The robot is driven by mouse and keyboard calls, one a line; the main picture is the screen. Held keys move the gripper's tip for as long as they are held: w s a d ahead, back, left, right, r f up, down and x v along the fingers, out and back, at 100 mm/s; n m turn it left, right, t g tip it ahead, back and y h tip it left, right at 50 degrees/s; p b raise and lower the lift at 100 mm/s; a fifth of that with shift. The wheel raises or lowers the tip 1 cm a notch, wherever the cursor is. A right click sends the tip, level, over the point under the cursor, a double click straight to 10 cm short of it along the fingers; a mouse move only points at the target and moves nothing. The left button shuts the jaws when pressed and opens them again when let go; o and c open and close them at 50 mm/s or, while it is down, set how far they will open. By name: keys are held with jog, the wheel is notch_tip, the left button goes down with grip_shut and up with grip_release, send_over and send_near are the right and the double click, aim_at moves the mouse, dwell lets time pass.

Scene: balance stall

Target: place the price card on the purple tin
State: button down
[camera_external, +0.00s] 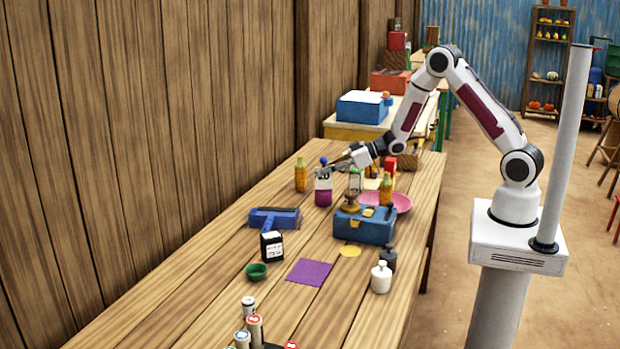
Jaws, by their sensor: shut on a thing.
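The purple tin (323,198) stands upright on the wooden table toward the back, near the wooden wall. The price card (323,183), pale with dark marks, is upright at the top of the tin. I cannot tell whether it rests on the tin or hangs just above it. My gripper (331,166) reaches in from the right and is shut on the card's upper part. The fingertips are small here and partly cover the card.
A blue balance box (372,226) and pink bowl (399,203) lie to the right.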

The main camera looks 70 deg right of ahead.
jog(key=shift+f, duration=0.25)
jog(key=c, duration=2.2)
grip_release()
jog(key=shift+r, duration=0.15)
jog(key=shift+s, duration=0.15)
jog(key=v, duration=1.1)
jog(key=shift+s+d+r, duration=0.15)
jog(key=shift+s+d, duration=0.05)
jog(key=shift+s, duration=0.1)
jog(key=shift+w+r, duration=0.1)
